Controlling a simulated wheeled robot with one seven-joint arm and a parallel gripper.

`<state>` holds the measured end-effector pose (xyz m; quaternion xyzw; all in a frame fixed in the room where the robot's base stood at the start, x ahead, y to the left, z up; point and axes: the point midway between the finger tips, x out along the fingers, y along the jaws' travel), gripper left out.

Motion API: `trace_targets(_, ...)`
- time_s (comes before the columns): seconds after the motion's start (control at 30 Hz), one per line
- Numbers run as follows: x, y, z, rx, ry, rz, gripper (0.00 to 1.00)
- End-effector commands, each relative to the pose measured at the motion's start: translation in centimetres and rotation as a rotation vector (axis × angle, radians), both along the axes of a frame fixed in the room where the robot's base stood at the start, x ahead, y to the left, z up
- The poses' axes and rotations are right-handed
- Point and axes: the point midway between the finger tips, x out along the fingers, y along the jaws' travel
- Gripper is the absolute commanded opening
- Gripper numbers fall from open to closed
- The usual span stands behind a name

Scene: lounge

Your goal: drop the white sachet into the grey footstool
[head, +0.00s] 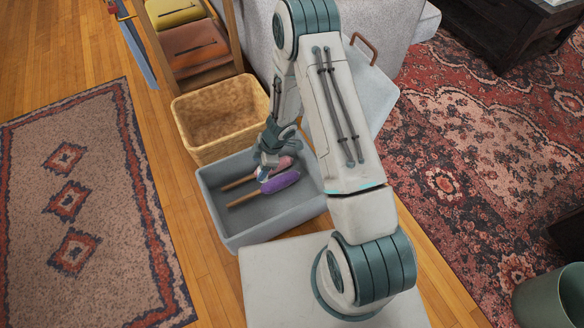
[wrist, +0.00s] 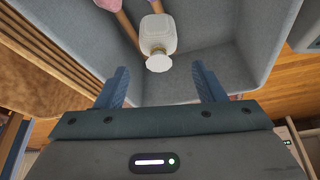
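The grey footstool (head: 222,225) is an open, hollow box on the wood floor. Its inside also fills much of the wrist view (wrist: 215,55). The white sachet (wrist: 158,36), shaped like a small pouch with a round cap, shows inside the footstool in the wrist view, its cap toward my gripper. I cannot tell if it rests on the bottom. My gripper (head: 266,158) reaches down into the footstool near its back edge. In the wrist view my gripper (wrist: 158,88) has its fingers wide apart with nothing between the tips. In the head view the sachet is hard to make out.
A pink duster (head: 283,163) and a purple duster (head: 281,182) with wooden handles lie in the footstool. A woven basket (head: 222,120) stands just behind it. A grey lid-like panel (head: 375,100) and my arm are at its right. A patterned rug (head: 75,210) lies left.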

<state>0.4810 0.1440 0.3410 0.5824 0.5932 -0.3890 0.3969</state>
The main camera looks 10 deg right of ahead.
Motion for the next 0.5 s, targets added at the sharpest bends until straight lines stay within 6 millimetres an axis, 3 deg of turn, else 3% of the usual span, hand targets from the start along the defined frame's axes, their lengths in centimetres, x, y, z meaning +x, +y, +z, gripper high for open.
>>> trace_targets(0.3, 0.0, -0.1, 0.3, -0.001, -0.001, 0.0, 0.63)
trace_targets(0.5, 0.1, -1.1, 3.1, -0.001, -0.003, -0.001, 0.63)
